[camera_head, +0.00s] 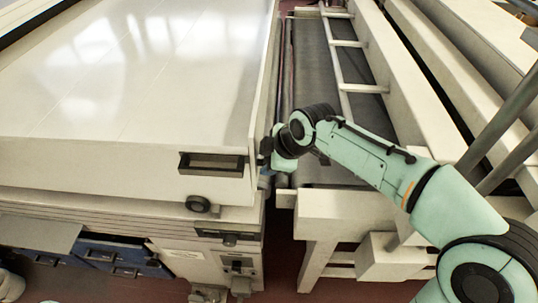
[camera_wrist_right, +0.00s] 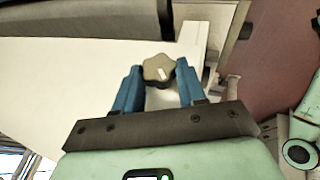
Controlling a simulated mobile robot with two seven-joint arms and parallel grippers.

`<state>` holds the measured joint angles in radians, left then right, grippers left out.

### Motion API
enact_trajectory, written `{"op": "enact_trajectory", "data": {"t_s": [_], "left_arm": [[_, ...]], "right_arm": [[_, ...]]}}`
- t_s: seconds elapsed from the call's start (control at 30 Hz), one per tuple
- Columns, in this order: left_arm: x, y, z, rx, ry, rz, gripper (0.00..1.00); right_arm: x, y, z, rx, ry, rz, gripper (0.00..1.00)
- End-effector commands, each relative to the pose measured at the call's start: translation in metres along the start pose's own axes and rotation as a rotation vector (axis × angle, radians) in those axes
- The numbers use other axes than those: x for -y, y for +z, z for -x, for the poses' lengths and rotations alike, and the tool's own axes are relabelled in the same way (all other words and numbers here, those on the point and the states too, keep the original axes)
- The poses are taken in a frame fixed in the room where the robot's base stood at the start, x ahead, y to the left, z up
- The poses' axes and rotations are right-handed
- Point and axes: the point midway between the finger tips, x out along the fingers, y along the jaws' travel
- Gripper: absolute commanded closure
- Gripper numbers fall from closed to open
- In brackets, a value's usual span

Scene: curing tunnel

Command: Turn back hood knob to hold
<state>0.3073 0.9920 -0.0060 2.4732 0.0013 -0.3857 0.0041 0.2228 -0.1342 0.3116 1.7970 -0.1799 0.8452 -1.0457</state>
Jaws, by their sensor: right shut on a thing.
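The hood (camera_head: 130,90) is a large cream cover at the left of the head view. My right gripper (camera_head: 266,172) is at the hood's right side, near its front corner. The knob is hidden in the head view by the gripper and the hood. My left gripper is not in view.
Another dark round knob (camera_head: 198,203) is on the front, below a recessed handle (camera_head: 212,163). A dark conveyor belt (camera_head: 312,80) and cream frame beams (camera_head: 378,60) lie to the right of the hood, with my right arm above them. Blue drawers (camera_head: 120,257) are at lower left.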

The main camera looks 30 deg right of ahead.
Motion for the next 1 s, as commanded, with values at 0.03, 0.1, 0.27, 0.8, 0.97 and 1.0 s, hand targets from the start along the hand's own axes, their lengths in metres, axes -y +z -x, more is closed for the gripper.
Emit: {"op": "enact_trajectory", "data": {"t_s": [0.03,0.1,0.27,0.8,0.97,1.0], "left_arm": [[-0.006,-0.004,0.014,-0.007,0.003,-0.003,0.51],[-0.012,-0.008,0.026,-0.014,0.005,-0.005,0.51],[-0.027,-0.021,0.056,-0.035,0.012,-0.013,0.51],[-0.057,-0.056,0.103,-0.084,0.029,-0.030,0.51],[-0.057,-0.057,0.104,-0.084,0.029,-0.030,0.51],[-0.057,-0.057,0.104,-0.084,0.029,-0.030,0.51]], "right_arm": [[-0.004,-0.003,0.004,-0.001,-0.036,-0.015,0.90],[-0.005,-0.004,0.005,-0.001,-0.089,-0.037,0.90],[-0.010,-0.004,0.006,-0.002,-0.222,-0.092,0.90],[-0.016,0.001,-0.004,-0.003,-0.693,-0.288,0.90],[-0.017,0.002,-0.007,-0.004,-0.835,-0.347,0.90],[-0.017,0.003,-0.008,-0.003,-0.871,-0.361,0.90]]}}
